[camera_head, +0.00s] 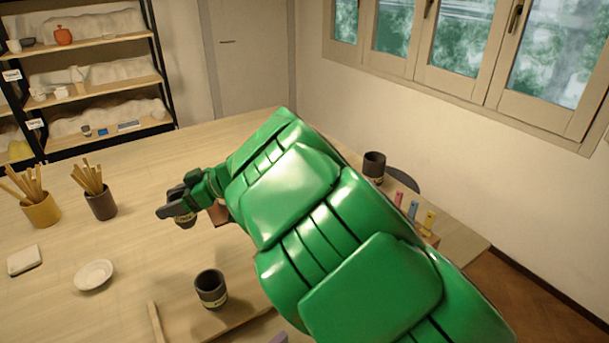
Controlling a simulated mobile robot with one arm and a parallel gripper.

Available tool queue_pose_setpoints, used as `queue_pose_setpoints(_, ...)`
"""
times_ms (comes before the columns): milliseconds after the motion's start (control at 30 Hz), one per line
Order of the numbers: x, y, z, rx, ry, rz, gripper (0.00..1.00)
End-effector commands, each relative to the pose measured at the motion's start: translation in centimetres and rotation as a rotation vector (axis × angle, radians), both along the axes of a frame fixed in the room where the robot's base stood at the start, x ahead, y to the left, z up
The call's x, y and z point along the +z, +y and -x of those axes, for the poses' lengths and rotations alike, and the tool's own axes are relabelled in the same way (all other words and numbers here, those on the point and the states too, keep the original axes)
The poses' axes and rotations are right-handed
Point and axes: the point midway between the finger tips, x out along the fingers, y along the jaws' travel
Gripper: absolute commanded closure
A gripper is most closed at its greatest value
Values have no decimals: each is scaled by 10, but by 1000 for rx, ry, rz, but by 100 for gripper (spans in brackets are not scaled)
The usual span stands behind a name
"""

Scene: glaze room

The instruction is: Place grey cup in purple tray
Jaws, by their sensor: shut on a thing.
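My gripper (176,205) is at the end of my green arm, over the middle of the table. It is shut on a dark grey cup (186,223) with a pale label; the jaws cover much of the cup. I cannot tell whether the cup touches the table. Another dark grey cup (211,290) with a pale label stands upright at the front, and a third dark cup (374,166) stands beyond my arm at the right. A small purple edge (280,339) shows at the bottom; I cannot tell if it belongs to the purple tray. My arm hides much of the table.
Two pots of wooden tools, one yellow (41,211) and one dark (101,204), stand at the left. A white dish (94,275) and a pale square block (24,260) lie nearby. A wooden strip (155,322) is in front. The far left tabletop is clear.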

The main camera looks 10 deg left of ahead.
Motion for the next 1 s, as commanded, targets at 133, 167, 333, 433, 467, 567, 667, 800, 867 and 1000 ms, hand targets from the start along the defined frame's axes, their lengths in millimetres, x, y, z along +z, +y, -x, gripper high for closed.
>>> queue_pose_setpoints(133,4,-37,-44,-77,1,0,70)
queue_pose_setpoints(167,4,-44,-52,-92,1,1,70)
queue_pose_setpoints(333,8,-89,-97,-177,2,0,70)
queue_pose_setpoints(433,11,-116,-120,-226,2,-1,70)
queue_pose_setpoints(467,12,-125,-128,-241,2,-1,70)
queue_pose_setpoints(567,14,-154,-149,-290,2,0,70)
queue_pose_setpoints(667,16,-185,-170,-340,3,0,70)
queue_pose_setpoints(800,19,-229,-196,-408,3,-1,70)
queue_pose_setpoints(867,21,-246,-205,-434,3,-1,70)
queue_pose_setpoints(1000,22,-279,-220,-482,3,-1,70)
